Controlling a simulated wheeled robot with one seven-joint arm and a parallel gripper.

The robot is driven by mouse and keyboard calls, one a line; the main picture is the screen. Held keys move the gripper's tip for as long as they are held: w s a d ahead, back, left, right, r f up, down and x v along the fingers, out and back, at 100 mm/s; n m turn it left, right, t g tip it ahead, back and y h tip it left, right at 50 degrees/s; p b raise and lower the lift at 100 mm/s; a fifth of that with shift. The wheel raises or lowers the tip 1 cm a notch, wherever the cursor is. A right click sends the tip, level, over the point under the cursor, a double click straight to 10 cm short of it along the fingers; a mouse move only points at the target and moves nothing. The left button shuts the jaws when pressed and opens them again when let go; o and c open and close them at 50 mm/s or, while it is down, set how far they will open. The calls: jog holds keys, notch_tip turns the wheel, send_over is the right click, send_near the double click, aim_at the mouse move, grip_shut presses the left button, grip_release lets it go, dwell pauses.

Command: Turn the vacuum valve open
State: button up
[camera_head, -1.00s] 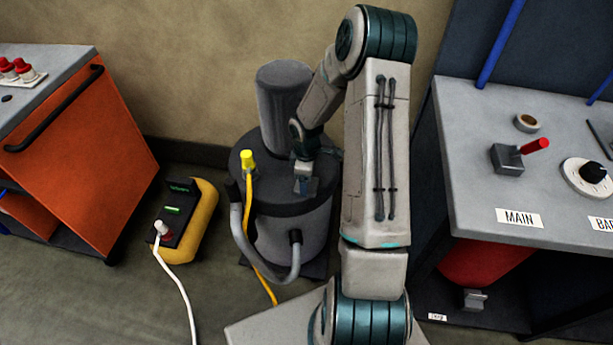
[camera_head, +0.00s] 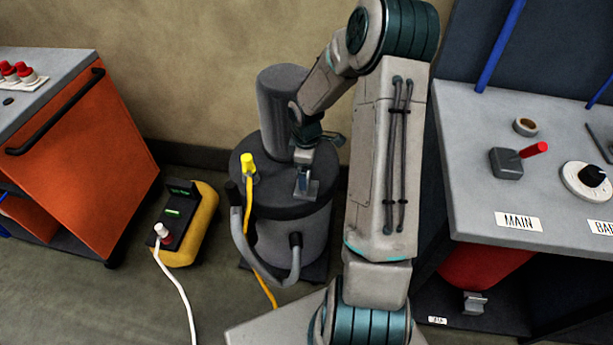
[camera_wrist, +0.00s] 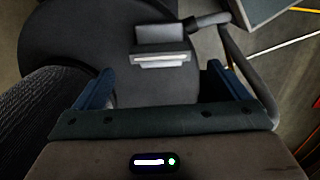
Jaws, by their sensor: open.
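The vacuum unit (camera_head: 270,240) is a dark grey drum with a ribbed motor housing on top, standing on the floor by the wall. My gripper (camera_head: 306,186) is over the right part of its round lid. In the wrist view my gripper (camera_wrist: 160,88) is open, with its two blue fingers apart and nothing between them. A grey block with a pale flat bar (camera_wrist: 160,58) stands just ahead of the fingers, above the lid (camera_wrist: 70,35). It may be the valve handle, but I cannot tell its setting. The head view does not show it clearly.
A yellow plug and cable (camera_head: 247,165) and a grey hose (camera_head: 240,235) are left of my gripper. A yellow-black box (camera_head: 200,215) with a white cable sits on the floor. An orange cabinet (camera_head: 85,160) stands left, a grey bench (camera_head: 465,150) right.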

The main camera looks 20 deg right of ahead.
notch_tip(320, 180, up, 8)
jog(key=shift+f, duration=0.15)
dwell(0.5)
jog(key=s+a+r+m+t, duration=0.1)
jog(key=s+a+r+m, duration=0.4)
jog(key=s+r, duration=0.3)
jog(key=s+a+r+m+t, duration=0.1)
jog(key=s+a+r+m, duration=0.4)
jog(key=s, duration=0.8)
notch_tip(320, 180, up, 4)
jog(key=shift+s+a+f+m+t, duration=0.15)
jog(key=shift+s+f+m+t, duration=0.2)
jog(key=shift+m, duration=0.45)
